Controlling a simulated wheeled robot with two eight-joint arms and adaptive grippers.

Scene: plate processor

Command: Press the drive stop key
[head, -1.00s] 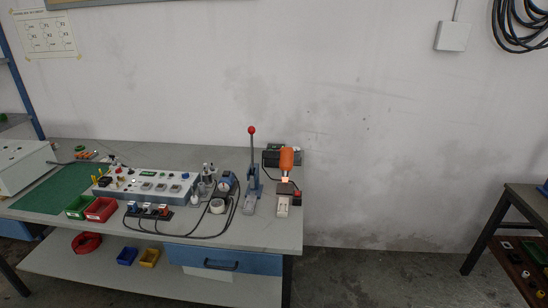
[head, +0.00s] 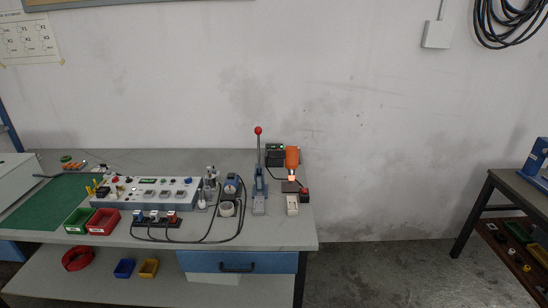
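A long light-grey control panel (head: 150,201) stands on the grey bench (head: 275,228) in the head view. Its top carries several small keys, a small display and coloured knobs, including a red one (head: 116,180) at the left. The labels are too small to read, so I cannot tell which is the drive stop key. A separate small box with a red top (head: 305,194) stands near the bench's right end, beside an orange lamp-like unit (head: 292,160). Neither of my grippers shows in the head view.
A lever press with a red ball (head: 258,131) stands upright right of the panel. Open floor lies right of the bench, before another table (head: 500,185).

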